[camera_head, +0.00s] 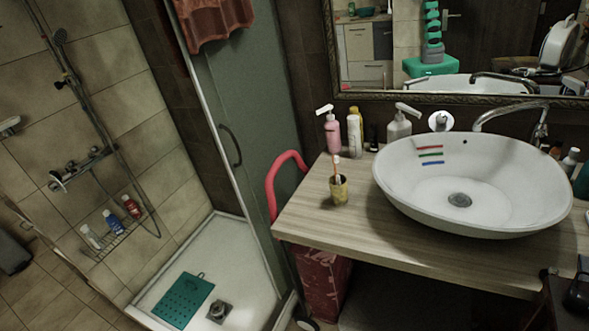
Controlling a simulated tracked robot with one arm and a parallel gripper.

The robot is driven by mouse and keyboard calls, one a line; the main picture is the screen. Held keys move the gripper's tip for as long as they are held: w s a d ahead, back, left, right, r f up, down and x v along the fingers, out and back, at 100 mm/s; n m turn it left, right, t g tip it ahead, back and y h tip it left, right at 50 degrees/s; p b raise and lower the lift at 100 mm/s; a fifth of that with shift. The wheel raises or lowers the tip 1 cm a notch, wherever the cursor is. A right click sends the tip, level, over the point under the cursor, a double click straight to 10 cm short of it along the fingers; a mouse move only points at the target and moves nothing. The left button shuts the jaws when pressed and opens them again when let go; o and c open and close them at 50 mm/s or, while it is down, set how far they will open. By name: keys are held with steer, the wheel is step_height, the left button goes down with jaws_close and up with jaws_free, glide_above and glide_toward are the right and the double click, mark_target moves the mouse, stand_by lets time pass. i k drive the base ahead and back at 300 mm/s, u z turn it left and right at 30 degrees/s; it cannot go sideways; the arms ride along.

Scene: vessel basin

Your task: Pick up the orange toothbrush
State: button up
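A toothbrush (337,169) stands upright in a small yellow-brown cup (340,191) on the wooden countertop. Its visible part looks orange with a pale head at the top, and its lower end is hidden inside the cup. Dark shapes at the lower right edge look like part of my gripper (562,288), cut off by the frame. They are well to the right of the cup and apart from it. I cannot make out whether the fingers are open or shut.
The wooden countertop (305,220) is clear in front of the cup. A white basin (400,190) stands right of it. A pink bottle (332,132), a yellow-white bottle (354,132) and a pump bottle (398,127) stand behind. A red curved handle (271,189) rises at the left edge.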

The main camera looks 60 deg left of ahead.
mark_target(335, 157)
steer(key=u, duration=0.5)
steer(key=i, duration=1.25)
steer(key=u, duration=0.45)
